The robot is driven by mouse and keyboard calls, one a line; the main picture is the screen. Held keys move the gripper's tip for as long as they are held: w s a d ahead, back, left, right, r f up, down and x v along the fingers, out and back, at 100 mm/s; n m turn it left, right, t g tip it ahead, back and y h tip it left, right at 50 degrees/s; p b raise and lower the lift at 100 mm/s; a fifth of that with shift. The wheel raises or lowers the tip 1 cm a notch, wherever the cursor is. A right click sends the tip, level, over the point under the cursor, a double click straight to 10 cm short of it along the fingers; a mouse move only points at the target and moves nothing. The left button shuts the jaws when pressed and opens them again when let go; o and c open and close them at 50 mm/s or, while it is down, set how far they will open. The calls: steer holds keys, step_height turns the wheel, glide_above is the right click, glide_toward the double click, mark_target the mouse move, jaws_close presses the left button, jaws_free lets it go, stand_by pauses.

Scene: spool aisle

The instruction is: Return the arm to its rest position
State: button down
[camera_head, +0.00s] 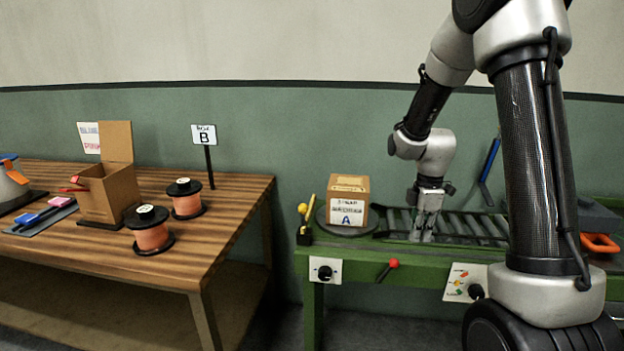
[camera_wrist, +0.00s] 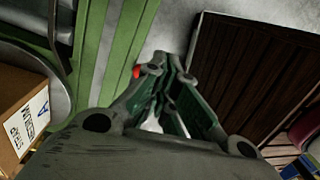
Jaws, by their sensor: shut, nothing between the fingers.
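My arm is bent, with the forearm reaching down over the green roller conveyor (camera_head: 460,228). My gripper (camera_head: 422,236) points downward just above the rollers, to the right of a cardboard box. In the wrist view my gripper (camera_wrist: 165,75) shows its fingers close together with nothing held. The cardboard box (camera_head: 348,190) carries a label with the letter A and sits on a round plate at the conveyor's left end; it also shows at the left of the wrist view (camera_wrist: 20,115).
A wooden table (camera_head: 235,200) at left holds two copper-coloured spools (camera_head: 152,236), an open carton (camera_head: 112,195) and a sign marked B (camera_head: 205,136). A red-tipped lever (camera_head: 390,265) is on the conveyor's front. An orange-handled grey object (camera_head: 600,242) lies at right.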

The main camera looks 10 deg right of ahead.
steer(key=s+a+r+m+t, duration=0.3)
steer(key=s+r+m+t, duration=0.2)
steer(key=s+r+m, duration=1.1)
steer(key=s+r, duration=0.4)
steer(key=s, duration=0.2)
steer(key=shift+s+r, duration=0.2)
steer(key=shift+r, duration=0.15)
